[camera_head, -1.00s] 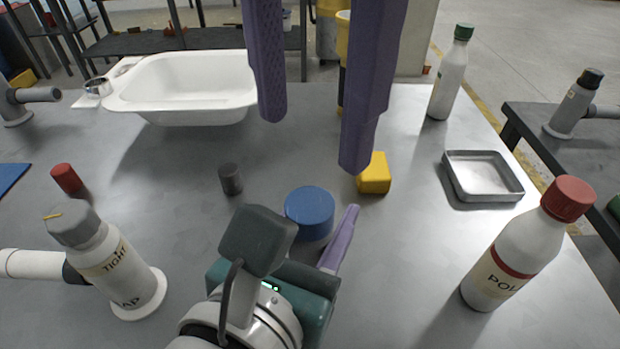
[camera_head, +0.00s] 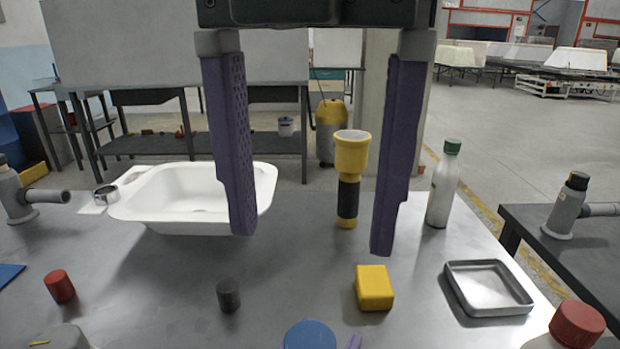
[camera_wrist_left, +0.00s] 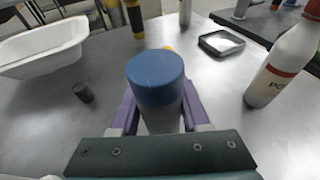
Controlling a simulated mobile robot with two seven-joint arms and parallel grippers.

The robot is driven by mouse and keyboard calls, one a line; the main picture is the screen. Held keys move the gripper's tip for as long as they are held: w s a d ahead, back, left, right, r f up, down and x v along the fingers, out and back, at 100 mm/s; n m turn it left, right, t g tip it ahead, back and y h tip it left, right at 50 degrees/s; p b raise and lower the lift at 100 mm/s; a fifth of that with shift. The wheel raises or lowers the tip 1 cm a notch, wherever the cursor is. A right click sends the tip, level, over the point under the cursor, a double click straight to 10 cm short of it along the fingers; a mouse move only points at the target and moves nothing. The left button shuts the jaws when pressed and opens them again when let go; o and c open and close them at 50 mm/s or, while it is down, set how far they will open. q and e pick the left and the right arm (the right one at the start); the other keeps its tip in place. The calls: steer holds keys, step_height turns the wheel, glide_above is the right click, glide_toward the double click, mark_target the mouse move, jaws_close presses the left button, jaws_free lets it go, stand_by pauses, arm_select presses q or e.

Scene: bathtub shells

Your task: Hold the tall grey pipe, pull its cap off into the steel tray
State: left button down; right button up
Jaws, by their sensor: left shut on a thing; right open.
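The blue cap (camera_head: 309,336) shows at the bottom edge of the head view. In the left wrist view the blue cap (camera_wrist_left: 155,78) sits on top of the upright grey pipe (camera_wrist_left: 163,120). My left gripper (camera_wrist_left: 158,118) is shut on the pipe below the cap, one purple finger on each side. In the head view only a purple finger end of it (camera_head: 354,342) shows. My right gripper (camera_head: 312,243) is open and empty, fingers pointing down, above and beyond the cap. The square steel tray (camera_head: 488,285) lies empty at the right.
A yellow block (camera_head: 374,288), a dark grey cylinder (camera_head: 228,295) and a red cap (camera_head: 59,286) lie on the table. A white tub (camera_head: 195,195), a yellow torch (camera_head: 349,180) and a green-capped bottle (camera_head: 444,185) stand behind. A red-capped bottle (camera_head: 577,324) is front right.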

mark_target(310, 341)
step_height(310, 341, down, 11)
steer(key=shift+f, duration=0.1)
stand_by(0.3)
jaws_close()
stand_by(0.6)
steer(key=shift+r, duration=0.25)
stand_by(0.7)
steer(key=shift+r, duration=0.9)
steer(key=shift+r, duration=0.15)
